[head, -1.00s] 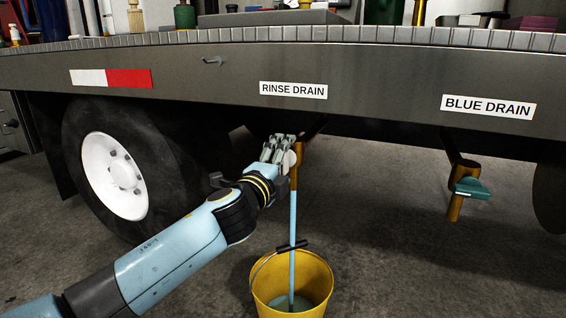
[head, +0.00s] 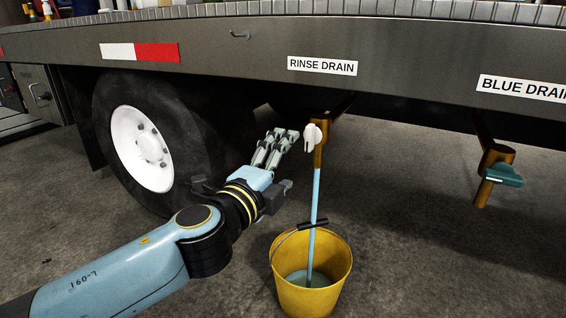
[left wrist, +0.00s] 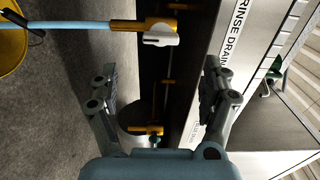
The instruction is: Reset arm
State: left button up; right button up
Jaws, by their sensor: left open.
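My left gripper (head: 277,148) is open and empty, a little left of the white valve handle (head: 312,135) of the rinse drain and apart from it. The rinse drain pipe (head: 320,153) is brown and hangs below the "RINSE DRAIN" label (head: 322,66). A light blue stream (head: 315,200) runs from it into a yellow bucket (head: 335,267) holding bluish liquid. In the left wrist view, the open fingers (left wrist: 160,90) stand wide apart, with the white handle (left wrist: 161,35) beyond them. My right gripper is not in view.
The blue drain, with its teal handle (head: 505,175), hangs to the right under the truck bed (head: 420,55). A large wheel (head: 142,149) stands behind my left arm. The concrete floor right of the bucket is clear.

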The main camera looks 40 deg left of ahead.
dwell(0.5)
pick_arm(q)
jog(key=s+a+f+n+g, duration=0.1)
jog(key=s+f+n+g, duration=0.8)
jog(key=s+f, duration=0.5)
jog(key=s+d+f+n+g+h, duration=0.5)
jog(key=s+d, duration=0.3)
jog(key=s, duration=0.4)
jog(key=s+a+f+g+y+p, duration=0.1)
jog(key=s+a+f+g+p, duration=0.15)
jog(key=s+f+p, duration=0.6)
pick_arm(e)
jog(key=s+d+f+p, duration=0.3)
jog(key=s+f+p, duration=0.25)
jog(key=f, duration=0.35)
pick_arm(q)
jog(key=s+a+f+p, duration=0.2)
jog(key=s+p, duration=0.6)
jog(key=s, duration=0.5)
jog(key=shift+f+n+y, duration=0.3)
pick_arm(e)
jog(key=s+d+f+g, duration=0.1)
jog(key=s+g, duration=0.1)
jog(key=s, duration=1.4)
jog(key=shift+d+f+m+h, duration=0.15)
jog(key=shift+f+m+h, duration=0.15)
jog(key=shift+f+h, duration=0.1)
